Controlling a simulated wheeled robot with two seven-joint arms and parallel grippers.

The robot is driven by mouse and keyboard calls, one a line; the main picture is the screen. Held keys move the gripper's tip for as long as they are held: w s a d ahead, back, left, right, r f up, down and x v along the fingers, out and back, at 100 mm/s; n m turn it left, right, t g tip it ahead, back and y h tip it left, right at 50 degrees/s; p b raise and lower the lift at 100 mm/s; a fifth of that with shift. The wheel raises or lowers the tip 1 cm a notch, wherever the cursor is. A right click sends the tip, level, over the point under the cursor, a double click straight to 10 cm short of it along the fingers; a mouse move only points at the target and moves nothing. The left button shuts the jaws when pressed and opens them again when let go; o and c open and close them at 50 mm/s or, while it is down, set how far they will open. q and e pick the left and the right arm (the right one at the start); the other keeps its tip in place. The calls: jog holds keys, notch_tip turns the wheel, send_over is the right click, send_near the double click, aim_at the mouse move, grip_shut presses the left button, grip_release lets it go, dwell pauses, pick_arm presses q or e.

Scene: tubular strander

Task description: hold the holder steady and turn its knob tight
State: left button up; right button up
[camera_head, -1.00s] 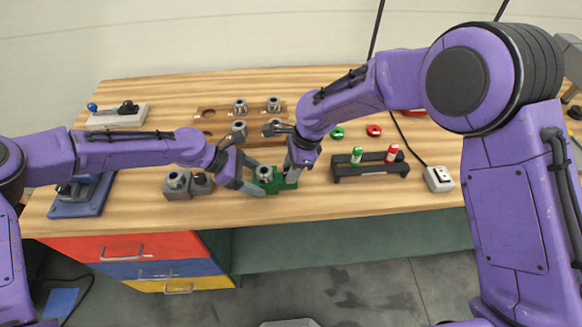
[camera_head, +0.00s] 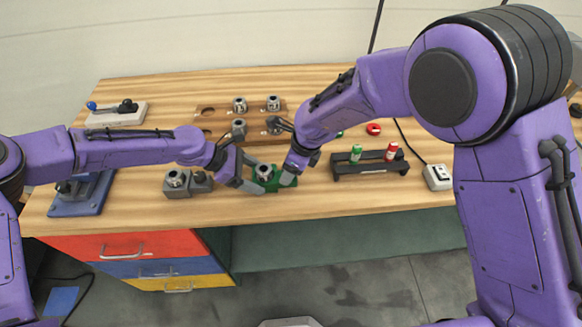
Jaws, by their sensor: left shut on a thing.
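The holder is a green block (camera_head: 272,185) near the front of the wooden table, with a metal ring-shaped part standing in its top. My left gripper (camera_head: 253,174) reaches in from the left and is shut on the holder, one finger behind it and one in front. My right gripper (camera_head: 287,178) comes down from above at the holder's right side, its fingers close to or touching the green block. I cannot tell whether its jaws are open or shut. The knob does not show clearly; my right gripper covers part of that side.
A grey block (camera_head: 176,192) with a metal part stands left of the holder. A wooden board (camera_head: 257,105) with several metal parts lies behind. A black rack (camera_head: 372,167) with a green and a red cylinder and a white box (camera_head: 438,177) stand to the right. Bare table lies in front.

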jog(key=shift+v, duration=2.5)
pick_arm(q)
jog(key=o, duration=1.7)
jog(key=shift+w, duration=0.1)
pick_arm(e)
jog(key=shift+w, duration=0.1)
pick_arm(q)
jog(key=v, duration=1.2)
jog(key=shift+f, duration=0.1)
pick_arm(e)
jog(key=shift+f, duration=0.1)
